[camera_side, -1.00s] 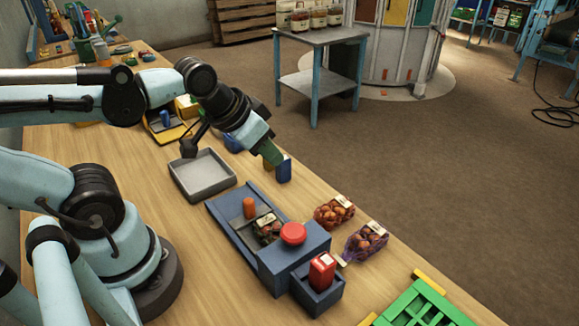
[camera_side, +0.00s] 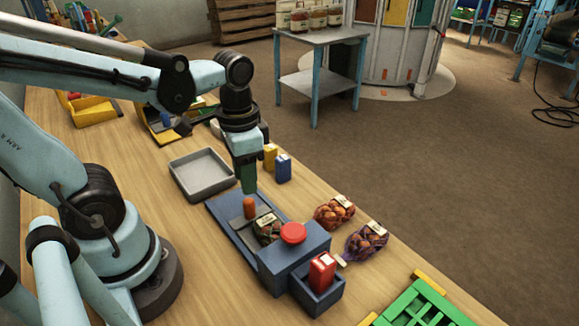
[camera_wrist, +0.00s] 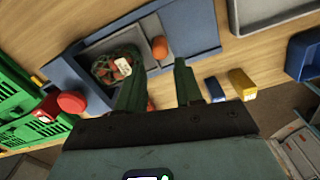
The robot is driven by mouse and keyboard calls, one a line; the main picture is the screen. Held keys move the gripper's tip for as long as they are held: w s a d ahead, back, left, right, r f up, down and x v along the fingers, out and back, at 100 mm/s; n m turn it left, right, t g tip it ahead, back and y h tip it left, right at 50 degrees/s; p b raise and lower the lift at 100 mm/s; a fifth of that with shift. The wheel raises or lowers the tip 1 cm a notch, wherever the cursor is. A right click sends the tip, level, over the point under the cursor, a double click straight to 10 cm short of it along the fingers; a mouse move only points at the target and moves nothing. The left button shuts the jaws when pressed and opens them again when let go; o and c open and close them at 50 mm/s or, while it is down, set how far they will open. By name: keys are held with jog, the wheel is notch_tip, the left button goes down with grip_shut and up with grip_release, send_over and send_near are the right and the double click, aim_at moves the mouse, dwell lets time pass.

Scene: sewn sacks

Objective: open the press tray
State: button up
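The press (camera_side: 285,258) is a blue-grey block with a red round button (camera_side: 293,233) on top. Its tray (camera_side: 222,215) extends toward the back left, with an upright orange handle (camera_side: 249,208) on a grey plate. A net sack (camera_side: 267,228) lies in the tray between the plate and the block. In the wrist view the orange handle (camera_wrist: 160,47) and the sack (camera_wrist: 112,66) lie beyond the fingers. My gripper (camera_wrist: 158,75) has green fingers, apart and empty. In the side view my gripper (camera_side: 248,190) points down just behind the handle, above the tray's far end.
A grey shallow tray (camera_side: 203,174) lies behind the press. Blue (camera_side: 283,168) and yellow (camera_side: 270,157) boxes stand behind it. Two filled net sacks (camera_side: 334,211) lie right of the press. A red item (camera_side: 322,272) sits in a front bin. A green crate (camera_side: 425,305) is front right.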

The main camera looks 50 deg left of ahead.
aim_at(248, 200)
jog(key=shift+f, duration=3.55)
grip_shut()
